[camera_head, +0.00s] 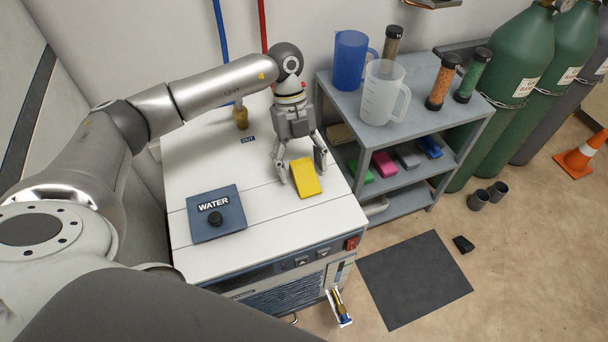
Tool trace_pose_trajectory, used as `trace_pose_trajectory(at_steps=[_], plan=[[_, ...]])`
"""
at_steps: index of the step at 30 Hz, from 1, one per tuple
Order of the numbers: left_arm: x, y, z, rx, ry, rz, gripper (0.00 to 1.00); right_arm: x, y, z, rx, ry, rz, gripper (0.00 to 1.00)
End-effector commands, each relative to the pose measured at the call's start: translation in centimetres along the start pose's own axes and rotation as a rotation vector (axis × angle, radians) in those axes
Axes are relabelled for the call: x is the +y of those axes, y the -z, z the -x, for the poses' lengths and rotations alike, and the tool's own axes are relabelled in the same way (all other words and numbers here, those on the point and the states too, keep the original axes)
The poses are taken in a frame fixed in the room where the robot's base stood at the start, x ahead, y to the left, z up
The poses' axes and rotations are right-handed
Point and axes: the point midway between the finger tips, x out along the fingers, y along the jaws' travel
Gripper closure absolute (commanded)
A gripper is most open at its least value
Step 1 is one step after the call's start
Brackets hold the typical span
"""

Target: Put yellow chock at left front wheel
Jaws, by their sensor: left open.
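A yellow block (306,179), which looks like the chock, lies on the white top of a chiller-like cabinet (190,165), near its right edge. My left gripper (303,172) points down over it, with its fingers spread and one on each side of the block. I cannot tell whether the fingers touch it. The left front wheel is not clearly visible; the cabinet's lower part is mostly hidden. My right gripper is not in view.
A grey shelf cart (425,128) with jugs and jars stands to the right. A dark mat (415,279) and small black wedge (463,244) lie on the floor. Green cylinders (515,62) stand behind.

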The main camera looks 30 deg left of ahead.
Motion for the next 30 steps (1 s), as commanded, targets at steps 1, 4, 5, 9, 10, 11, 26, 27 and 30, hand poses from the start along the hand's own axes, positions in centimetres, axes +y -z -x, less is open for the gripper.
trace_pose_trajectory(at_steps=[1, 4, 5, 9, 10, 11, 26, 27, 30], plan=[[0.0, 0.0, 0.0, 0.000, 0.001, 0.000, 0.30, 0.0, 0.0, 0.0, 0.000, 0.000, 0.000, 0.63], [0.0, 0.0, 0.0, 0.000, 0.001, 0.000, 0.30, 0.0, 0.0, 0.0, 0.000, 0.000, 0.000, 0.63], [0.0, 0.0, 0.0, 0.000, 0.001, 0.000, 0.30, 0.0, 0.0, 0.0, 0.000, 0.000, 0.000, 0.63], [0.0, 0.0, 0.1, 0.000, 0.001, 0.000, 0.48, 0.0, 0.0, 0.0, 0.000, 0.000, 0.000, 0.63], [0.0, 0.0, 0.1, 0.000, 0.001, -0.001, 0.52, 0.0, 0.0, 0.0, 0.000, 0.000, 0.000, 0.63], [0.0, 0.0, 0.1, 0.000, 0.001, 0.000, 0.56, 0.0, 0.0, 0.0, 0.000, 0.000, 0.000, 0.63], [-0.1, 0.1, 0.3, -0.001, 0.002, -0.001, 0.86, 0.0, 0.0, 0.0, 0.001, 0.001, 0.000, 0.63], [-0.1, 0.2, 0.5, -0.001, 0.002, -0.001, 0.86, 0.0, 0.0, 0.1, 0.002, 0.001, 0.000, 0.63], [-0.1, 0.4, 1.2, -0.002, 0.004, -0.001, 0.86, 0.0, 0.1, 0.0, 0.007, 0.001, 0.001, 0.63]])
